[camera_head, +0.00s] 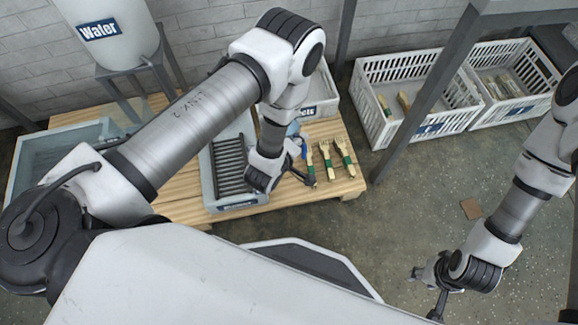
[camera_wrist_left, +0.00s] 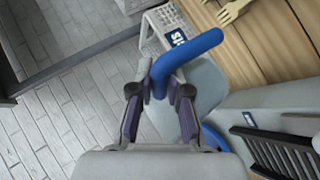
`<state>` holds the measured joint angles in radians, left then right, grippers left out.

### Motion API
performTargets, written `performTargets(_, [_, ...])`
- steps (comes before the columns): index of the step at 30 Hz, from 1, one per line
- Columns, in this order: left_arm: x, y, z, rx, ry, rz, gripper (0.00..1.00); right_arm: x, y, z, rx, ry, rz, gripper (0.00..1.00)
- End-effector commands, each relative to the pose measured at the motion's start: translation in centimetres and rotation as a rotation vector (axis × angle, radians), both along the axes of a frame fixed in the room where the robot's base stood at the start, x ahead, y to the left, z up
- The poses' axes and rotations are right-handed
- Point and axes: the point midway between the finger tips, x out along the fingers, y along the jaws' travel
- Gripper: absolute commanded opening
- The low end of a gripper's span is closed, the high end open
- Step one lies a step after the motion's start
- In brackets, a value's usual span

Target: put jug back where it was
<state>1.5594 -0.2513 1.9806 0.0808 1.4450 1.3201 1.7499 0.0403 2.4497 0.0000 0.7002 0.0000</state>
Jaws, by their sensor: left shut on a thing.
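The jug shows in the left wrist view as a blue handle (camera_wrist_left: 188,54) and a pale grey body behind it. My left gripper (camera_wrist_left: 160,88) is shut on the jug's blue handle, with a dark finger on each side. In the head view my left gripper (camera_head: 300,176) is over the wooden pallet, at the right of the grey rack tray. My right gripper (camera_head: 424,290) is open and empty over the floor at the lower right.
A water tank (camera_head: 112,35) stands behind.

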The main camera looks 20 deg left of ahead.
Motion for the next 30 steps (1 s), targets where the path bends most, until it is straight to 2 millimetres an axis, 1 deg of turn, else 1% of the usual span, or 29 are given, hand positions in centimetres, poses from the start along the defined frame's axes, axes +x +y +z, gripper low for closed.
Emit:
performTargets(1, [-1.7, -0.4, -1.9, -0.001, 0.005, -0.013, 0.00, 0.0, 0.0, -0.1, 0.000, 0.001, 0.001, 0.40])
performTargets(3, [-3.2, -0.9, -3.3, -0.004, 0.000, -0.026, 0.00, 0.0, 0.0, -0.1, 0.000, 0.001, 0.001, 0.40])
performTargets(6, [-4.2, -1.2, -5.0, -0.005, -0.003, -0.034, 0.00, -0.1, 0.0, -0.6, 0.000, 0.001, 0.001, 0.40])
performTargets(8, [-4.3, -1.2, -6.3, -0.006, -0.005, -0.035, 0.00, 0.0, 0.0, -1.3, 0.000, 0.001, 0.001, 0.40])
performTargets(9, [-4.3, -1.2, -7.3, -0.005, -0.005, -0.034, 0.00, 0.0, 0.0, -1.9, 0.000, 0.001, 0.001, 0.40])
performTargets(12, [-4.3, -1.2, -9.6, -0.006, -0.005, -0.033, 0.00, -0.1, 0.0, -3.1, 0.000, 0.001, 0.001, 0.40])
performTargets(17, [-4.3, -1.2, -11.5, -0.005, -0.006, -0.034, 0.00, 0.0, 0.0, -4.0, 0.000, 0.001, 0.000, 0.40])
performTargets(21, [-4.3, -1.2, -14.0, -0.005, -0.004, -0.033, 0.00, 0.0, 0.0, -5.4, 0.000, 0.000, 0.000, 0.40])
performTargets(23, [-4.3, -1.1, -14.5, -0.005, -0.004, -0.033, 0.00, -0.1, 0.0, -5.6, 0.000, 0.001, 0.000, 0.40])
performTargets(30, [-4.3, -1.2, -14.3, -0.005, -0.004, -0.033, 0.00, 0.0, 0.0, -5.3, 0.000, 0.000, 0.000, 0.40])
